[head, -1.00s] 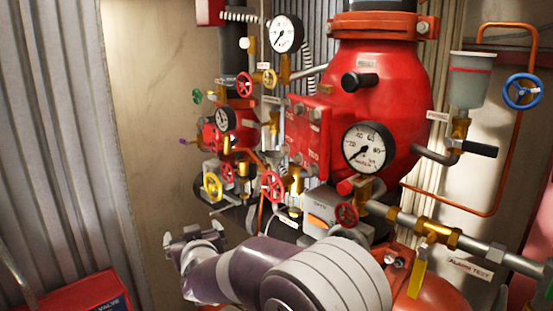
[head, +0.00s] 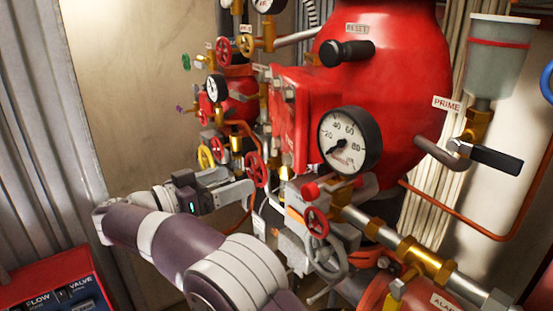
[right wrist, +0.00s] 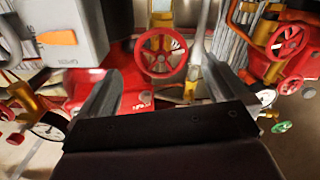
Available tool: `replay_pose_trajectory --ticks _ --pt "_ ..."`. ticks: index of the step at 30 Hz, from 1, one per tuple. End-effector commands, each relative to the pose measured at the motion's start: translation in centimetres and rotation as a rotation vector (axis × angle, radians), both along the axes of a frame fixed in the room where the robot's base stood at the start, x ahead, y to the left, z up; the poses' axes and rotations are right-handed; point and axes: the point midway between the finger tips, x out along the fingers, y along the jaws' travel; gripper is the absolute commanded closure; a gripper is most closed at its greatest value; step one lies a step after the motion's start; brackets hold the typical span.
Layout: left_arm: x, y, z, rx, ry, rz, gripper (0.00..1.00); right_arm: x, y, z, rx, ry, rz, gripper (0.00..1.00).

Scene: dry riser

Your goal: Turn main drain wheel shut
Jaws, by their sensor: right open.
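A red spoked wheel (head: 256,168) sits low on the front of the valve assembly, left of the large gauge. My right gripper (head: 242,184) reaches toward it from the left, with its fingertips close to the wheel. In the right wrist view, a red wheel (right wrist: 161,53) lies ahead between the two open fingers of my right gripper (right wrist: 155,88), which hold nothing. Contact between fingers and wheel cannot be made out. No readable label in view marks a wheel as main drain. My left gripper is not in view.
A smaller red wheel (head: 315,221) is right of the gripper. A yellow wheel (head: 206,157) is just above it, and a grey box (right wrist: 70,38) with an orange mark lies beside the fingers. A large gauge (head: 349,139) and brass pipes crowd the right. Bare wall stands left.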

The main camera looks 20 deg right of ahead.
Motion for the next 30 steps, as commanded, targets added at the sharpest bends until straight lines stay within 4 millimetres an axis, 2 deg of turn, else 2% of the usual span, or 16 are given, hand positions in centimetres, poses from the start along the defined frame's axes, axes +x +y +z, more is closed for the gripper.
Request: replay_pose_trajectory --ticks 1,9,15,22,23,24,27,30 --pt "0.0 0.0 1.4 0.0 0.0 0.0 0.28 0.4 -1.3 0.9 -0.001 0.002 -0.003 0.0" --pt "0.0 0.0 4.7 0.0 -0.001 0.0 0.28 2.6 -7.4 0.7 -0.001 0.001 -0.003 0.0" --pt "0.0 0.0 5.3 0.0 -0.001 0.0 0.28 3.3 -9.1 0.2 0.0 -0.001 0.001 0.0" --pt "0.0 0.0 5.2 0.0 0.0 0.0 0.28 3.4 -9.2 0.0 0.0 -0.003 0.002 0.0" --pt "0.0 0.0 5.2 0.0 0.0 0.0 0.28 3.4 -9.2 0.0 0.0 -0.003 0.002 0.03" --pt "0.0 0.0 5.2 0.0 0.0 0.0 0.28 3.4 -9.2 0.0 0.0 -0.002 0.002 0.16" --pt "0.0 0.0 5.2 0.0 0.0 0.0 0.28 3.4 -9.2 0.1 0.0 -0.003 0.001 0.47" --pt "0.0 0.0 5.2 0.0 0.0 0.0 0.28 3.4 -9.2 0.1 0.0 -0.003 0.001 0.47"
